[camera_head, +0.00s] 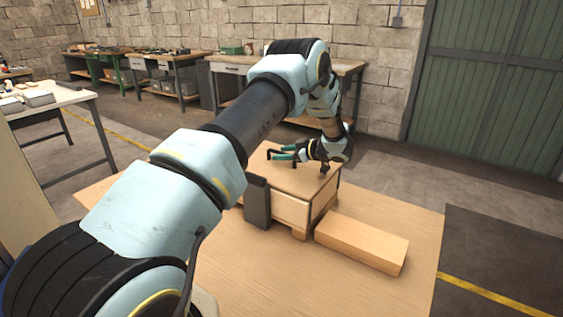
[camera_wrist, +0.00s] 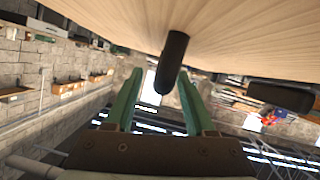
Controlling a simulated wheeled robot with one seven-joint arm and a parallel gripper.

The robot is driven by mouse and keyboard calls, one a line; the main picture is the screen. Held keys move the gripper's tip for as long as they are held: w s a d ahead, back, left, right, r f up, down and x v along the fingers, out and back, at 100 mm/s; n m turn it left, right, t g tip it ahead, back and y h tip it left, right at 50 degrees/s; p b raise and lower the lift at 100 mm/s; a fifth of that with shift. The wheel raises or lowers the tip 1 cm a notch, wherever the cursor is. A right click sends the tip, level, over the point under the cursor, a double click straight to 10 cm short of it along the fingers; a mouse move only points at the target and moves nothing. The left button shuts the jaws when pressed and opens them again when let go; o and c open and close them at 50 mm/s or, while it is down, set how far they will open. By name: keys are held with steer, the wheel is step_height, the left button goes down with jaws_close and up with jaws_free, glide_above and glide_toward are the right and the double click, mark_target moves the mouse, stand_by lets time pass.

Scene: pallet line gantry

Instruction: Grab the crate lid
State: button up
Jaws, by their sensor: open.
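The crate lid (camera_head: 300,181) is a flat light-wood panel on top of a wooden crate (camera_head: 290,209) on the table. Two black pegs stand up from the lid. One peg (camera_head: 268,155) is at its left part and the other (camera_head: 325,169) near its right front edge. My gripper (camera_head: 276,152) is low over the lid, with its teal fingers pointing left toward the left peg. In the wrist view, the lid (camera_wrist: 235,30) fills the top, and a black peg (camera_wrist: 172,62) shows between the open fingertips (camera_wrist: 160,82). Contact cannot be told.
A loose wooden block (camera_head: 362,242) lies on the tabletop (camera_head: 290,277), right of the crate. A dark grey upright piece (camera_head: 257,203) stands against the crate's left front. Bare tabletop shows in front. Workbenches (camera_head: 170,60) line the back wall.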

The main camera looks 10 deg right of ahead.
steer(key=shift+w+a+f, duration=0.2)
steer(key=shift+w+a, duration=0.05)
steer(key=shift+w, duration=0.05)
jaws_close()
stand_by(0.3)
steer(key=shift+r, duration=0.1)
stand_by(0.9)
